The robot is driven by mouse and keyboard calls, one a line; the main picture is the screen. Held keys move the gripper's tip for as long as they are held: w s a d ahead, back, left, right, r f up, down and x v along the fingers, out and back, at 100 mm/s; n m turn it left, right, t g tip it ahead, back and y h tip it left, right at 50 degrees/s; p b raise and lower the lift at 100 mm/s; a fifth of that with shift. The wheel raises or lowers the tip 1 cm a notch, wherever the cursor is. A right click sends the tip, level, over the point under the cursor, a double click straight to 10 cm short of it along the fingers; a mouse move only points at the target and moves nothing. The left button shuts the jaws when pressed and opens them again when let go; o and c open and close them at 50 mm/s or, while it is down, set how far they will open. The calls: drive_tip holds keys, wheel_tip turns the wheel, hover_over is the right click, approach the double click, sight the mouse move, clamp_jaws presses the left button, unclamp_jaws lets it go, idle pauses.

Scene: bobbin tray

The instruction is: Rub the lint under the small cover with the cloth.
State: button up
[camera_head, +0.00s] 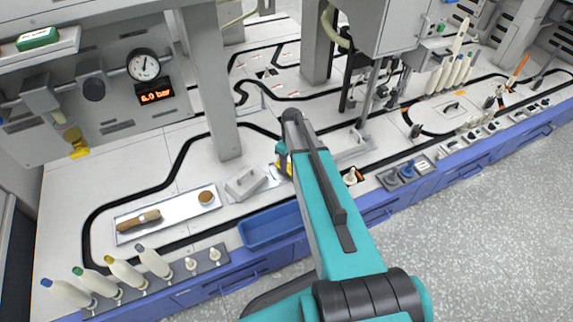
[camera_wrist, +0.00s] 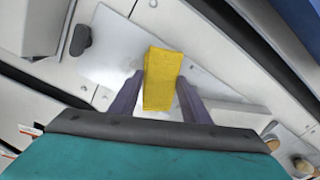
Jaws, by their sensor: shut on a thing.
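The yellow cloth (camera_wrist: 162,85) is a folded pad between the two dark fingers of my gripper (camera_wrist: 160,80) in the wrist view. My gripper is shut on it. In the head view a bit of yellow cloth (camera_head: 283,169) shows beside my arm, which hides most of the gripper. Beyond the cloth in the wrist view lies a pale metal plate (camera_wrist: 118,48). A dark knob (camera_wrist: 80,40) is at its left. I cannot tell which part is the small cover. I cannot make out any lint. Whether the cloth touches the plate is unclear.
A grey block (camera_head: 246,184) sits left of my gripper. A blue bin (camera_head: 268,228) is at the bench's front edge. A metal tray (camera_head: 175,216) holds a brush and a round brown piece. Several bobbins stand on a front-left rack (camera_head: 208,256). A grey post (camera_head: 223,120) rises behind.

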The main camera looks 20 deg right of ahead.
idle(0.3)
drive_tip(key=shift+d+f+p, duration=0.15)
drive_tip(key=shift+d+p, duration=0.25)
drive_tip(key=shift+d, duration=1.65)
drive_tip(key=shift+d, duration=0.15)
drive_tip(key=shift+d+f+p, duration=0.15)
drive_tip(key=shift+d+p, duration=0.25)
drive_tip(key=shift+d, duration=1.5)
drive_tip(key=shift+f, duration=0.15)
drive_tip(key=shift+a, duration=0.1)
drive_tip(key=shift+a+f+p, duration=0.15)
drive_tip(key=shift+a+p, duration=0.15)
drive_tip(key=shift+a, duration=1.7)
drive_tip(key=shift+s+a+f, duration=0.1)
drive_tip(key=shift+a, duration=1)
drive_tip(key=shift+a+f, duration=0.1)
drive_tip(key=shift+a, duration=0.95)
